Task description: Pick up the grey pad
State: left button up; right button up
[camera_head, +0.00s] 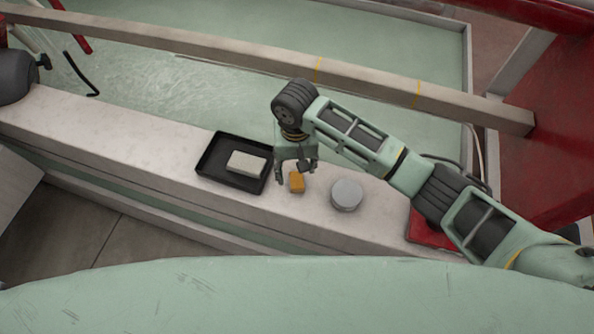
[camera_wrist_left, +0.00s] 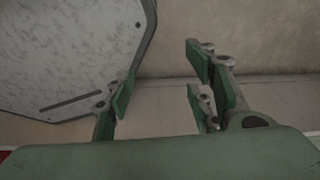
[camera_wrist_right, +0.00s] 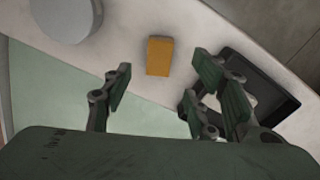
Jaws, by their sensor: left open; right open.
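A pale grey rectangular block (camera_head: 246,164) lies in a shallow black tray (camera_head: 209,171) on the ledge. A round grey disc (camera_head: 346,195) stands on the ledge to the right. I cannot tell for sure which of the two is the grey pad. My right gripper (camera_head: 297,172) is open and empty above the ledge, between tray and disc, close to an orange block (camera_head: 296,183). In the right wrist view the orange block (camera_wrist_right: 159,56) shows beyond the open fingers, with the disc (camera_wrist_right: 66,18) at upper left and the tray (camera_wrist_right: 278,98) partly behind the right fingers. My left gripper (camera_wrist_left: 160,85) is open and empty.
The pale ledge (camera_head: 130,160) runs across the view, with free room left of the tray. A long beam (camera_head: 240,55) lies behind it over a green surface. A red object (camera_head: 430,230) sits at the ledge's right. A grey panel (camera_wrist_left: 70,50) is near my left gripper.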

aim_at(297, 177)
notch_tip(297, 177, down, 3)
jog(key=shift+f, duration=0.1)
jog(key=shift+w+f, duration=0.2)
jog(key=shift+f, duration=0.4)
jog(key=shift+w+f, duration=0.15)
jog(key=shift+f, duration=0.85)
jog(key=c, duration=0.8)
jog(key=shift+c, duration=0.6)
pick_arm(q)
jog(key=shift+g, duration=0.4)
jog(key=s, duration=0.5)
jog(key=shift+s+a+f, duration=0.25)
pick_arm(e)
jog(key=shift+c, duration=0.4)
